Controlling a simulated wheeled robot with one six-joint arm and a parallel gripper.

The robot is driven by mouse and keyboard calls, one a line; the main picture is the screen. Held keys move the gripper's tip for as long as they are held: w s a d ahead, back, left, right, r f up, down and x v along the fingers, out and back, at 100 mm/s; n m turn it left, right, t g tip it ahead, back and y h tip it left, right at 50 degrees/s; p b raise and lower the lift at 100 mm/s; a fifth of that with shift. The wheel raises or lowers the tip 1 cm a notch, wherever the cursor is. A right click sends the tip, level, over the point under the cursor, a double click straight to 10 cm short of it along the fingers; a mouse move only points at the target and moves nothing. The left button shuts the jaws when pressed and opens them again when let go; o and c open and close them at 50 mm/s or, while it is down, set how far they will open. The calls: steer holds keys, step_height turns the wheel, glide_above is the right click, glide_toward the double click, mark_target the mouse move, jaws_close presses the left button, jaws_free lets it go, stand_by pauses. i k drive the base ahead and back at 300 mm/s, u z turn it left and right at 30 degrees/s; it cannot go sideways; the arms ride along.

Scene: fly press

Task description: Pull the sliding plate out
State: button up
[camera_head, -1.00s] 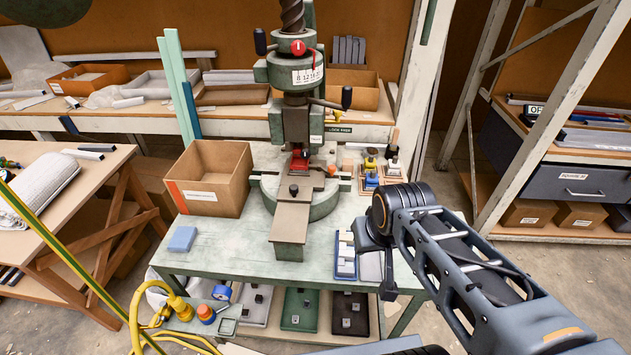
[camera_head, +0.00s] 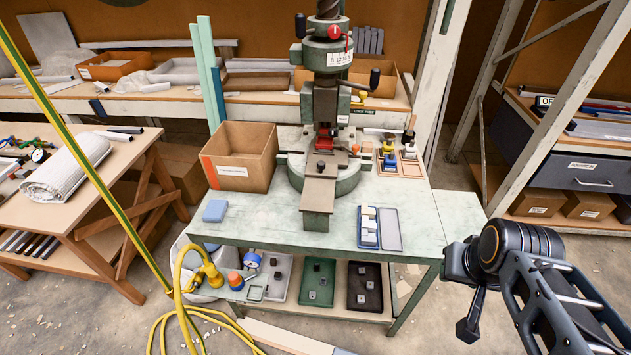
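The fly press (camera_head: 326,100) stands on the green-grey table. The sliding plate (camera_head: 318,196) is a flat brown-grey strip that runs from under the press head toward the table's front, over the round press base (camera_head: 348,180). A small dark knob (camera_head: 320,164) stands on the plate. A red part (camera_head: 324,143) sits behind it, under the ram. My gripper (camera_head: 468,328) hangs at the lower right, off the table's right front corner and well apart from the plate. Its fingers are small and seen edge-on, so their opening is unclear.
A cardboard box (camera_head: 242,157) stands left of the press and a blue block (camera_head: 215,211) lies in front of it. A blue tray (camera_head: 368,228) with light pieces is right of the plate. Yellow hose (camera_head: 183,300) lies on the floor.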

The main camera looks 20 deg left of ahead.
mark_target(318, 164)
steer(key=k, duration=0.35)
steer(key=u, duration=1.1)
steer(key=i, duration=0.95)
